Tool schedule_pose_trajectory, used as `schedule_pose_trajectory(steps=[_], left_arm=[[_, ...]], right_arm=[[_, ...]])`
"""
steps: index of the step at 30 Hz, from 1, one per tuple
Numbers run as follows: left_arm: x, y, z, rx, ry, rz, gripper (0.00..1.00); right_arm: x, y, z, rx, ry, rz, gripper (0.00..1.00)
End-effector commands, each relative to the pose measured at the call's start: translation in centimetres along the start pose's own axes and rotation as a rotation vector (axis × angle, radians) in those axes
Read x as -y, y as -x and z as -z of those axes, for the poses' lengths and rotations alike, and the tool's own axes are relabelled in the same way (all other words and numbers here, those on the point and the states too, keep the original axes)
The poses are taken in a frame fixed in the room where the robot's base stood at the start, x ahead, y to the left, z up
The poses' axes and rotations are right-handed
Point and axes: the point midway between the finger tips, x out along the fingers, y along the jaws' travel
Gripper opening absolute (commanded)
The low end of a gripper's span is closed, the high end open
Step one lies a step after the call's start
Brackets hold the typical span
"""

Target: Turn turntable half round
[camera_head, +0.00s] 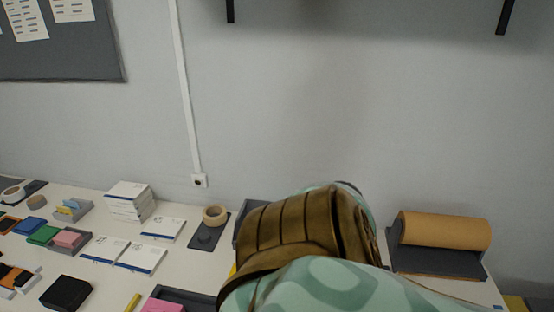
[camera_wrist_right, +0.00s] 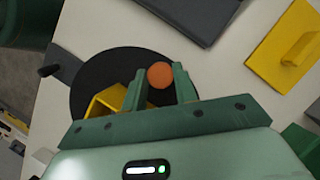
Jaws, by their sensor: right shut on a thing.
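The turntable (camera_wrist_right: 112,70) is a round black disc on the pale table, seen from above in the right wrist view. An upright peg with a round orange top (camera_wrist_right: 160,75) stands toward one side of it. My right gripper (camera_wrist_right: 161,80) has its two green fingers on either side of this peg, shut on it. A yellow angular piece (camera_wrist_right: 106,101) sits on the disc beside the left finger, partly hidden by the gripper. In the head view my own arm blocks the table's front middle, and the turntable does not show there. My left gripper is not in view.
In the right wrist view a yellow plate with a handle (camera_wrist_right: 288,48) and a dark grey tray (camera_wrist_right: 195,15) lie beyond the disc. In the head view, a brown roll (camera_head: 445,230) is at right, white booklets (camera_head: 130,200) left.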

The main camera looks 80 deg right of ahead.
Motion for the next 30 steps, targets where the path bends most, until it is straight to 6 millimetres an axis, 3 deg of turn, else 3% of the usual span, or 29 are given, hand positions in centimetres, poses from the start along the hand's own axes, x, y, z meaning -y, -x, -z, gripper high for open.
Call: schedule_pose_trajectory(steps=[1, 2, 3, 12, 16, 30], left_arm=[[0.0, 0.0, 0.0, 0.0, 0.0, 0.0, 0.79], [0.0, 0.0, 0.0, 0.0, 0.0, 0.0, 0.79], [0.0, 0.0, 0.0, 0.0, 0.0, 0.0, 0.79], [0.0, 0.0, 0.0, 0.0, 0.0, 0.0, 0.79], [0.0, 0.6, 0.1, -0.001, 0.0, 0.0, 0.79], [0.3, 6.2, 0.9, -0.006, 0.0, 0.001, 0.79]], right_arm=[[-0.3, -0.1, 0.0, 0.0, -0.003, -0.004, 0.0], [-0.3, -0.1, 0.0, 0.001, -0.003, -0.004, 0.37], [-0.2, -0.1, 0.0, 0.0, -0.003, -0.004, 0.48], [-0.1, 0.1, 0.0, 0.0, -0.001, -0.001, 0.49], [-0.1, 1.3, 0.1, -0.001, -0.002, -0.001, 0.49], [-0.2, 13.4, -0.1, -0.002, -0.003, -0.004, 0.49]])
